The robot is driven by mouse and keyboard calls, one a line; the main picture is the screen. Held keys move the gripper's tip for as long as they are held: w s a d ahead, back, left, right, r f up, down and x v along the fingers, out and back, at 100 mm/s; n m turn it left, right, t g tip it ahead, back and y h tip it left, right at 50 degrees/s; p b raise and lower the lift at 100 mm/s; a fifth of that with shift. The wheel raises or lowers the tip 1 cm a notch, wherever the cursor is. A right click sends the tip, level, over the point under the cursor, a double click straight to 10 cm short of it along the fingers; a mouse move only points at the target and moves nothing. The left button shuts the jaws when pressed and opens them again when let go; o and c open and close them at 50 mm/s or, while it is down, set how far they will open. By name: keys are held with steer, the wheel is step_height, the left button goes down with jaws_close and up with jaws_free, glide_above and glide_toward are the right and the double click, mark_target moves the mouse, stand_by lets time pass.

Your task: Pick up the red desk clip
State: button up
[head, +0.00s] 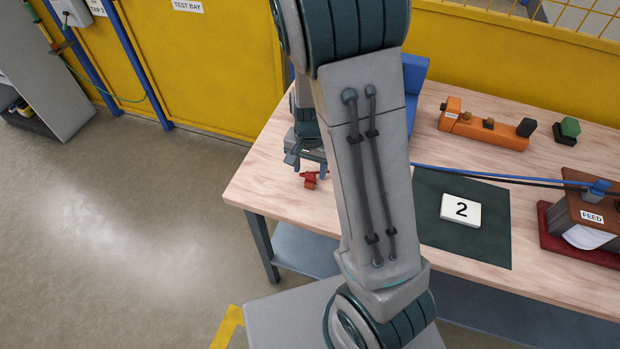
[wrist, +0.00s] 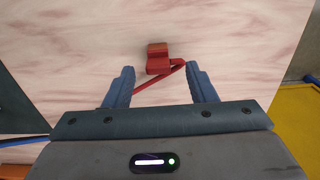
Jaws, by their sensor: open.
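The red desk clip (head: 310,180) lies on the light wooden table (head: 262,168) near its left end. In the wrist view the clip (wrist: 158,58) shows a block-like body with a thin red bar slanting down to the left. My gripper (wrist: 158,80) is open, with one blue finger on each side of the thin bar. The clip's body sits just beyond the fingertips. I cannot tell whether the right finger touches the bar. In the head view my gripper (head: 306,160) is just above the clip and partly hidden by my arm.
A blue object (head: 415,72) stands behind my arm. An orange tool (head: 485,130), a green-topped knob (head: 570,128), a white card marked 2 (head: 461,210) on a dark mat (head: 430,190), and a brown FEED box (head: 590,205) lie to the right. A blue cable (head: 450,171) crosses the table.

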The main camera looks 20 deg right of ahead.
mark_target(310, 173)
step_height(310, 173, down, 4)
steer(key=shift+s+f, duration=0.1)
steer(key=shift+f, duration=0.15)
steer(key=c, duration=1.1)
steer(key=shift+o, duration=0.2)
